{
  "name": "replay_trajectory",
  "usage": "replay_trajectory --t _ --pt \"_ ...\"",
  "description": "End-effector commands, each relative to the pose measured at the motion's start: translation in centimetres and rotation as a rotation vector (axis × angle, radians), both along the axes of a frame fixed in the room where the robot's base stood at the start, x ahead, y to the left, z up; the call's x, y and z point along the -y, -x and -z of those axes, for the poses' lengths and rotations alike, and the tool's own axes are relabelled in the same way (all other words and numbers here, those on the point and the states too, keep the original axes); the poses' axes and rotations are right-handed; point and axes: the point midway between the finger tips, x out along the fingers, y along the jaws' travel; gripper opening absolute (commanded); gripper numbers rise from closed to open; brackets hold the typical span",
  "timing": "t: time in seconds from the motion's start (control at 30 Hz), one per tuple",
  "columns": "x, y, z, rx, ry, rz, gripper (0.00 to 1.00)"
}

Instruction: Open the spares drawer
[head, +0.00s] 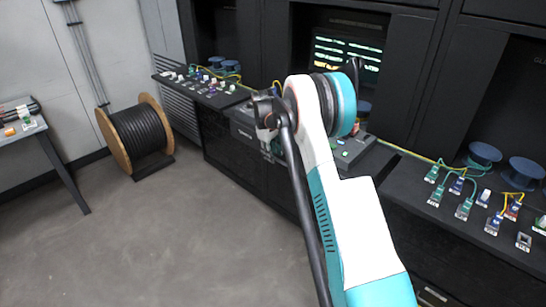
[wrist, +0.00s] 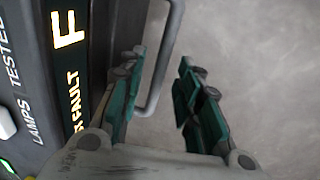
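My gripper (wrist: 160,75) is open, with its two green-padded fingers apart in the wrist view. A grey bar handle (wrist: 166,60) shows between the fingers, beside the dark panel; I cannot tell how far it is from the fingertips or whether it touches them. No drawer label is readable, so I cannot confirm that this is the spares drawer's handle. In the head view my gripper (head: 266,122) is at the front of the grey console (head: 243,130), partly hidden by my arm. The drawer's front is not clearly visible there.
The panel (wrist: 30,80) at left in the wrist view carries lit lettering and small lamps. Shelves with connectors and blue spools (head: 485,153) run along the black cabinets. A cable drum (head: 140,130) stands by the wall, a side table (head: 20,130) at left. The grey floor is clear.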

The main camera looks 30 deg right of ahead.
Motion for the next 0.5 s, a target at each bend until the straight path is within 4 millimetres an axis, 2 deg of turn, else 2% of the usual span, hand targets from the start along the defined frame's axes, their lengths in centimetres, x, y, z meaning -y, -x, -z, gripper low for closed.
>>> replay_trajectory --t 0.1,0.37,0.4,0.5 --pt "0.12 -0.05 0.63 0.000 0.000 0.000 0.31" --pt "0.14 -0.04 0.68 0.000 0.000 0.000 0.31" --pt "0.14 -0.04 0.68 0.000 0.000 0.000 0.29" --pt "0.14 -0.04 0.67 0.000 0.000 0.000 0.06"
